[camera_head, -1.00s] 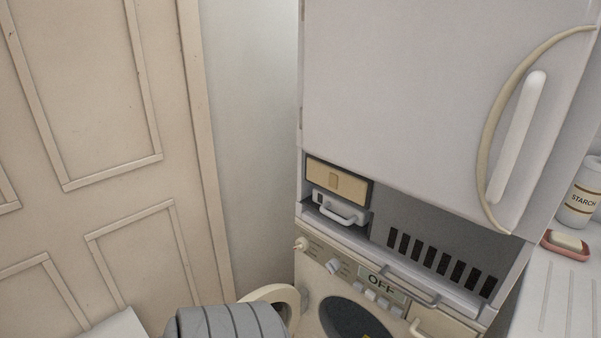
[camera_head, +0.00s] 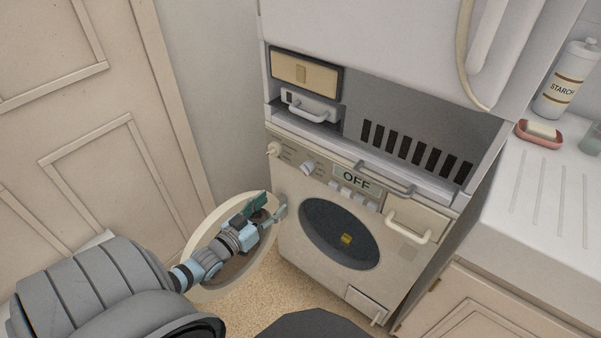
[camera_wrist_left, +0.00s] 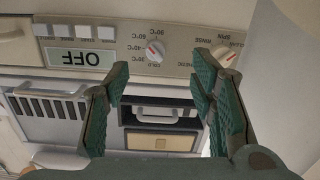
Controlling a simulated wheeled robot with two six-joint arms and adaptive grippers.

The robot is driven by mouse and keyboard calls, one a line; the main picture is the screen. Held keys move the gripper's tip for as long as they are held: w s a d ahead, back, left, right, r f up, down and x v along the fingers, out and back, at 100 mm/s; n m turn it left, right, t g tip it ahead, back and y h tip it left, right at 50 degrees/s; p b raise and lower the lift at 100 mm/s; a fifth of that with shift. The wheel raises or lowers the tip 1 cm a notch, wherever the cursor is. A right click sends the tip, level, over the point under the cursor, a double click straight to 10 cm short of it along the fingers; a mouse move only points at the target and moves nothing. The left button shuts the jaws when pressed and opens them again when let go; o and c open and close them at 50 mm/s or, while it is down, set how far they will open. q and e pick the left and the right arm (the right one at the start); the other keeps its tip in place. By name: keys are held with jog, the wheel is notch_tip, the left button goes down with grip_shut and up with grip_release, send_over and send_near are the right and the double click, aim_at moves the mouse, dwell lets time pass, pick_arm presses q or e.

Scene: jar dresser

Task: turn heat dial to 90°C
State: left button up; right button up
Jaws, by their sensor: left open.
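The heat dial (camera_head: 308,168) is a small pale knob on the washing machine's panel, left of the OFF display (camera_head: 356,180). In the left wrist view, upside down, the heat dial (camera_wrist_left: 155,51) has a red mark and temperature labels from COLD to 90°C around it; its exact setting is hard to read. My left gripper (camera_head: 268,210) is below the dial, in front of the open round door. In the left wrist view the left gripper (camera_wrist_left: 160,70) is open and empty, with the dial beyond and between its fingertips, apart from them. My right gripper is not in view.
A second dial (camera_head: 273,149) with SPIN and RINSE labels sits left of the heat dial. The washing machine's round door (camera_head: 205,225) stands open at the left. Push buttons (camera_head: 350,196) line up under the display. A drawer handle (camera_head: 385,179) sticks out above the panel.

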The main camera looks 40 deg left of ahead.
aim_at(303, 171)
pick_arm(q)
jog(key=shift+t, duration=0.3)
jog(key=w+b, duration=0.1)
jog(key=w, duration=0.3)
jog(key=w+r+b, duration=0.1)
jog(key=w+b, duration=0.1)
jog(key=w, duration=0.3)
jog(key=w+r+b, duration=0.1)
jog(key=w+b, duration=0.1)
jog(key=w, duration=0.3)
jog(key=shift+w, duration=0.15)
jog(key=shift+w+r, duration=0.1)
jog(key=shift+w, duration=0.2)
jog(key=shift+c, duration=0.2)
jog(key=c, duration=1.1)
